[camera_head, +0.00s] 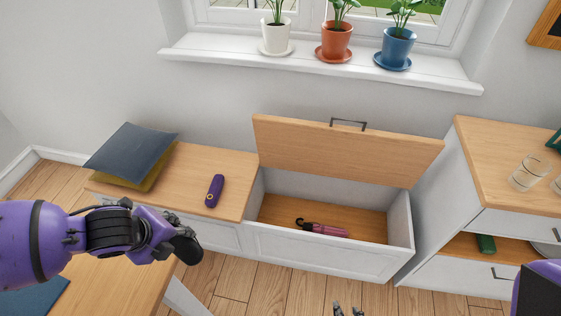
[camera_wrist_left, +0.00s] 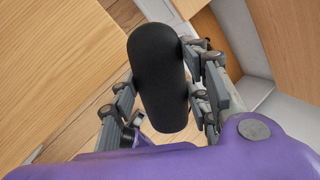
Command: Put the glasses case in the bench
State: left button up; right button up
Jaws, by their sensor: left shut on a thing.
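The black, rounded glasses case (camera_wrist_left: 160,75) sits between the fingers of my left gripper (camera_wrist_left: 163,95), which is shut on it. In the head view the case (camera_head: 187,246) shows as a dark shape at the end of my left gripper (camera_head: 172,240), in front of the bench's closed left part. The bench (camera_head: 330,258) is white with a wooden top; its right compartment is open, with the lid (camera_head: 345,152) raised. My right gripper (camera_head: 348,311) shows only as two separated fingertips at the bottom edge, with nothing seen between them.
A folded pink umbrella (camera_head: 325,230) lies in the open compartment, with bare floor around it. A dark purple object (camera_head: 214,190) and cushions (camera_head: 130,155) rest on the bench's left top. A cabinet (camera_head: 452,274) with glasses (camera_head: 528,172) stands right; a wooden table (camera_head: 115,285) is near left.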

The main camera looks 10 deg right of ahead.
aim_at(359, 238)
jog(key=z, duration=1.5)
jog(key=i+j+z, duration=0.1)
jog(key=i, duration=0.4)
jog(key=i+j+z, duration=0.1)
jog(key=i, duration=0.4)
jog(key=j, duration=0.1)
